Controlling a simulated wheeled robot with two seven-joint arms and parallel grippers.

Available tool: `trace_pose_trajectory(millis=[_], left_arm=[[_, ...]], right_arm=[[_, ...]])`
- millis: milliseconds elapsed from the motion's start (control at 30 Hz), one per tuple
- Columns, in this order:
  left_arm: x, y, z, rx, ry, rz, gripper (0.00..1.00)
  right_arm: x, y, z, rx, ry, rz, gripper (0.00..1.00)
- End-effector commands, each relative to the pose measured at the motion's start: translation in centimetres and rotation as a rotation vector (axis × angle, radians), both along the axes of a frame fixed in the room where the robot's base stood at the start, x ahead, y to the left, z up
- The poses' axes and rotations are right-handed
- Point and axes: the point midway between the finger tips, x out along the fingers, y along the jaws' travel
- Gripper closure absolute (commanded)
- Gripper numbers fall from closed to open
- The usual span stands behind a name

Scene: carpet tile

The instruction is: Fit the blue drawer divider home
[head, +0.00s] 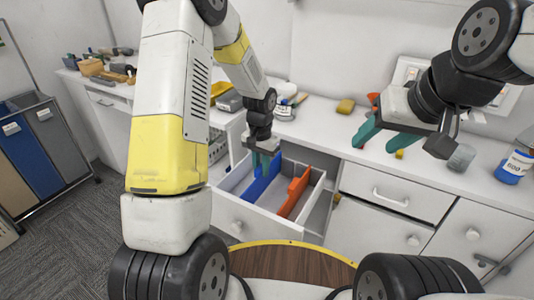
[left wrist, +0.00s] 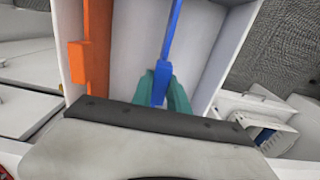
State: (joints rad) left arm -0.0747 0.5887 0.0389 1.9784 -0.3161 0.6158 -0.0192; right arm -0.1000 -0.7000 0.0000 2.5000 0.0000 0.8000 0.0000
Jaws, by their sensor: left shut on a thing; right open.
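The blue drawer divider (head: 262,185) stands on edge inside the open white drawer (head: 243,213), left of an orange divider (head: 294,195). My left gripper (head: 263,163) is shut on the blue divider near its back end. The left wrist view shows the teal fingers (left wrist: 165,95) on both sides of the blue divider (left wrist: 175,40), with the orange divider (left wrist: 90,50) to the left. Whether the blue divider is fully seated cannot be told. My right gripper (head: 384,134) is open and empty above the counter.
The white counter (head: 322,122) carries a yellow sponge (head: 345,106), a grey cup (head: 461,157) and a blue-labelled bottle (head: 514,166). Closed drawers and doors lie right of the open drawer. Tools and boxes stand at the back left. Waste bins (head: 34,145) stand at the far left.

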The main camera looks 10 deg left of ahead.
Motion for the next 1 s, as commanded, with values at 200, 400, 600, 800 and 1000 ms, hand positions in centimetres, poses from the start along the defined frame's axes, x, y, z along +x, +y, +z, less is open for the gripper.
trace_pose_trajectory(millis=[200, 400, 600, 800, 1000], left_arm=[[0.0, 0.0, -0.6, 0.0, 0.0, 0.0, 1.0], [0.0, 0.0, -1.1, 0.0, 0.0, 0.0, 1.0], [0.0, 0.0, -1.5, 0.0, 0.0, 0.0, 1.0], [0.0, 0.0, -1.7, 0.0, 0.0, 0.0, 0.57], [0.0, 0.0, -1.7, 0.0, 0.0, 0.0, 0.55]], right_arm=[[0.0, 0.0, 0.0, 0.0, 0.0, 0.0, 0.47], [0.0, 0.0, 0.0, 0.0, 0.0, 0.0, 0.47], [0.0, 0.0, 0.0, 0.0, 0.0, 0.0, 0.47], [0.0, 0.0, 0.0, 0.0, 0.0, 0.0, 0.47], [0.0, 0.0, 0.0, 0.0, 0.0, 0.0, 0.47]])
